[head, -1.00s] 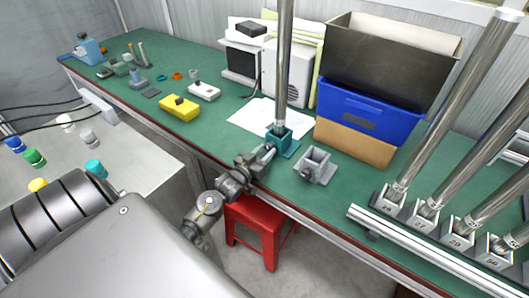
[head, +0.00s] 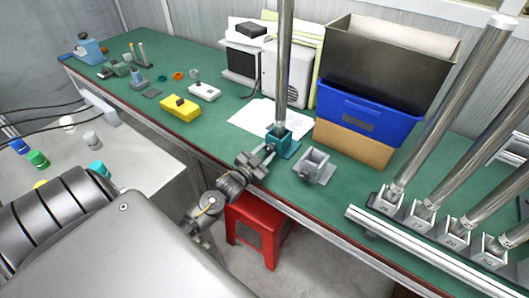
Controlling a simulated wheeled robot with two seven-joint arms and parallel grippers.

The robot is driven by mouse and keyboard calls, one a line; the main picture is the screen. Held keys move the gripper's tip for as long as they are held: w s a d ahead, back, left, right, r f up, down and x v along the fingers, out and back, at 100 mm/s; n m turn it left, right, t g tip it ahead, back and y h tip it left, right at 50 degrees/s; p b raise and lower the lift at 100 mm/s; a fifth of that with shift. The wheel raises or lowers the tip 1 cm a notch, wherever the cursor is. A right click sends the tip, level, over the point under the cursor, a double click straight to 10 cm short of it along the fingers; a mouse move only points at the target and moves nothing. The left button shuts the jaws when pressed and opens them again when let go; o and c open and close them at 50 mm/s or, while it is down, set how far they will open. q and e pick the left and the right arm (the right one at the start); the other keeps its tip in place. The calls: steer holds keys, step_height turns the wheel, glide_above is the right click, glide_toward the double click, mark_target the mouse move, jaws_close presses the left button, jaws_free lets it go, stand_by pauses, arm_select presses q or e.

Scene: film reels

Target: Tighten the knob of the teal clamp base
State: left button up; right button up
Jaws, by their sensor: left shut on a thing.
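The teal clamp base (head: 280,137) sits on the green bench near its front edge, with an upright metal pole (head: 285,65) standing in it. My left gripper (head: 267,154) reaches in from the lower left and meets the front left side of the base. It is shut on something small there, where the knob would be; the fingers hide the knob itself. My right gripper is not in the view.
A grey clamp base (head: 314,167) stands empty just right of the teal one. A blue crate (head: 355,112) stands behind. A red stool (head: 262,225) is below the bench edge.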

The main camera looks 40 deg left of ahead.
arm_select(q)
steer(key=shift+m, duration=0.4)
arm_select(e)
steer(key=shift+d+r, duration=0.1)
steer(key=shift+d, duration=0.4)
arm_select(q)
steer(key=o, duration=1)
steer(key=s+b, duration=0.1)
steer(key=s, duration=0.9)
steer(key=shift+s, duration=0.4)
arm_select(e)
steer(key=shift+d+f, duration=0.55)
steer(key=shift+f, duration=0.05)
